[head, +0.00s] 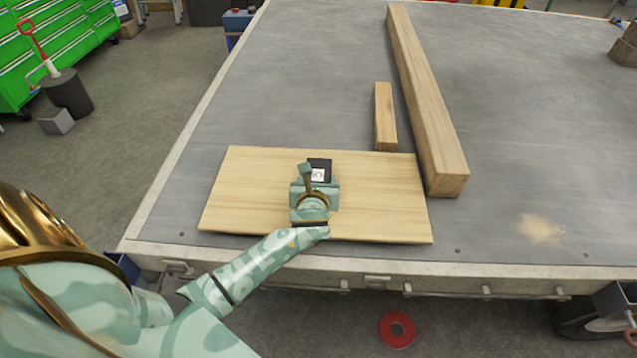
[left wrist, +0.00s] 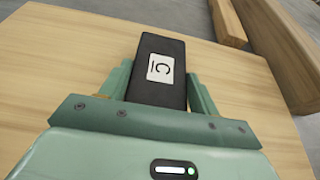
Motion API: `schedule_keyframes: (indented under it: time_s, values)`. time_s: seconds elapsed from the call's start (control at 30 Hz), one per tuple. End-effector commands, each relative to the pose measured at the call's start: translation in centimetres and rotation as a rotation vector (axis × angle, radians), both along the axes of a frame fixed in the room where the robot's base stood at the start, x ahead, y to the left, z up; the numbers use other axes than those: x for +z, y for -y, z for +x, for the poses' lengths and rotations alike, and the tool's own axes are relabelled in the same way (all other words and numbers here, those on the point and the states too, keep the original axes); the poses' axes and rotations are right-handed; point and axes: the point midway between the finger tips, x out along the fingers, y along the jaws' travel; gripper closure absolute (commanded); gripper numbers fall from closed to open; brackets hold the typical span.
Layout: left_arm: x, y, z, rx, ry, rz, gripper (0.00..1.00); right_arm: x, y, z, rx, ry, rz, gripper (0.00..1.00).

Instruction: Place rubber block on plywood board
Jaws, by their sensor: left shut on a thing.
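The rubber block (left wrist: 146,92) is black with a white label. In the left wrist view it sits between the two green fingers of my left gripper (left wrist: 160,85), which is shut on it. In the head view the block (head: 320,164) shows just beyond the gripper (head: 317,180), over the plywood board. The plywood board (head: 250,185) is a pale rectangle lying flat near the front edge of the grey trailer deck. The board also fills much of the left wrist view (left wrist: 60,60). I cannot tell whether the block touches the board. My right gripper is not in view.
A long timber beam (head: 425,100) and a short wood piece (head: 385,115) lie on the deck (head: 300,70) behind and right of the board. Sawdust (head: 541,228) lies at the right. The deck is clear left of the short piece.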

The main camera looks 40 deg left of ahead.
Motion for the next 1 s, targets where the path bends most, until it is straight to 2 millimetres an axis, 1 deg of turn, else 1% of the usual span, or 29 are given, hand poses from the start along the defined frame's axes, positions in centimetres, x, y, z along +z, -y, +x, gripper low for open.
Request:
schedule_keyframes:
  time_s: [0.07, 0.2, 0.23, 0.3, 0.53, 0.67, 0.77, 1.0]
  values:
    - [0.3, 0.0, 0.0, 0.000, 0.003, 0.001, 0.77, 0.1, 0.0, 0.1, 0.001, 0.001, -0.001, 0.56]
    - [0.0, 0.0, 0.0, 0.000, 0.003, 0.002, 0.77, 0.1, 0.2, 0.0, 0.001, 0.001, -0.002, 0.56]
    - [-0.1, 0.0, 0.0, 0.000, 0.000, 0.000, 0.33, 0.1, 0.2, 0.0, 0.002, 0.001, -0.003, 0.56]
    - [0.0, 0.0, 0.0, 0.000, 0.001, 0.001, 0.17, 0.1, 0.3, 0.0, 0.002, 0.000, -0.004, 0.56]
    - [0.0, 0.0, 0.0, 0.000, 0.001, 0.001, 0.17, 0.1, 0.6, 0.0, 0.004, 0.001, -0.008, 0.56]
    - [0.5, 0.2, -0.3, -0.001, 0.002, -0.001, 0.17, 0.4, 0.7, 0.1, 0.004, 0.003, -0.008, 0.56]
    - [1.3, 1.0, -1.6, -0.001, 0.002, -0.001, 0.17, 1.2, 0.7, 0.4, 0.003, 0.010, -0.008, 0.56]
    - [3.6, 3.7, -6.1, -0.001, 0.003, -0.002, 0.17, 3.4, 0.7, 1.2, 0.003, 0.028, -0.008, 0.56]
